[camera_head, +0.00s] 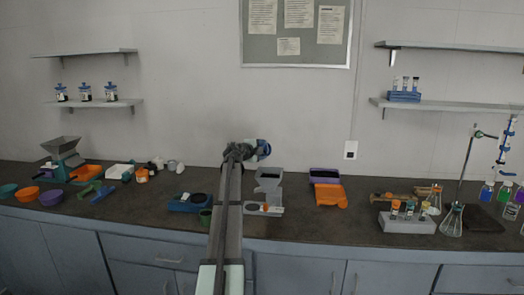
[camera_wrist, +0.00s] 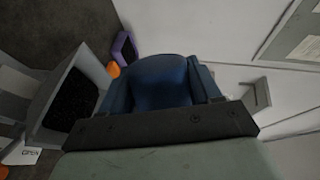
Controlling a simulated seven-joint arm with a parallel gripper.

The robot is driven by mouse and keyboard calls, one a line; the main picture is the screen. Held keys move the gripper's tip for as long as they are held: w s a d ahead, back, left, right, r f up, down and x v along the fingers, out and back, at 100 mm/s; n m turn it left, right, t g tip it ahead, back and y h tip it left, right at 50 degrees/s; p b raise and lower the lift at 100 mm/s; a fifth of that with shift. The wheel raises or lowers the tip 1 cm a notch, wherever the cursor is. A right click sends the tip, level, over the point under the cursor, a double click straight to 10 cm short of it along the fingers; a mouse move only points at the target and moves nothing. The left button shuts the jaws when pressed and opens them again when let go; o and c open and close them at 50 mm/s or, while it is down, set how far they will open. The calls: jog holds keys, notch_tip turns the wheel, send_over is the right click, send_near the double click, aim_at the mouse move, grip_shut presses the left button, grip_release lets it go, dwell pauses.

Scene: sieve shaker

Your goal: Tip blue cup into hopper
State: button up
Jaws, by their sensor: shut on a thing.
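My gripper (camera_head: 253,151) is raised above the middle of the bench and shut on the blue cup (camera_head: 264,148). In the wrist view the blue cup (camera_wrist: 160,80) fills the middle, held in front of the dark gripper bar. It looks tilted, but its mouth and contents cannot be made out. The grey hopper (camera_head: 269,174) stands on the bench just below and slightly right of the cup. In the wrist view the hopper (camera_wrist: 45,100) lies to the left of the cup, with dark material inside. The cup is apart from the hopper.
An orange tray (camera_head: 331,195) and a purple tray (camera_head: 324,176) stand right of the hopper. A blue device (camera_head: 188,203) sits to its left. Another grey hopper (camera_head: 62,147) stands at the far left. A rack of vials (camera_head: 408,219) and flasks are at the right.

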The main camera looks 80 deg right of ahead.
jog(key=shift+w+n, duration=0.1)
jog(key=shift+n, duration=0.2)
jog(key=n, duration=0.1)
jog(key=n+g, duration=0.1)
jog(key=shift+w+d+f+n+y, duration=0.1)
jog(key=shift+w+d+n+y, duration=0.1)
jog(key=shift+n+y, duration=0.2)
jog(key=shift+a+n, duration=0.1)
jog(key=shift+n, duration=0.3)
jog(key=shift+g, duration=0.3)
jog(key=n+g, duration=0.1)
jog(key=n, duration=0.2)
jog(key=shift+s+f+y, duration=0.1)
jog(key=shift+y, duration=0.3)
jog(key=shift+n, duration=0.3)
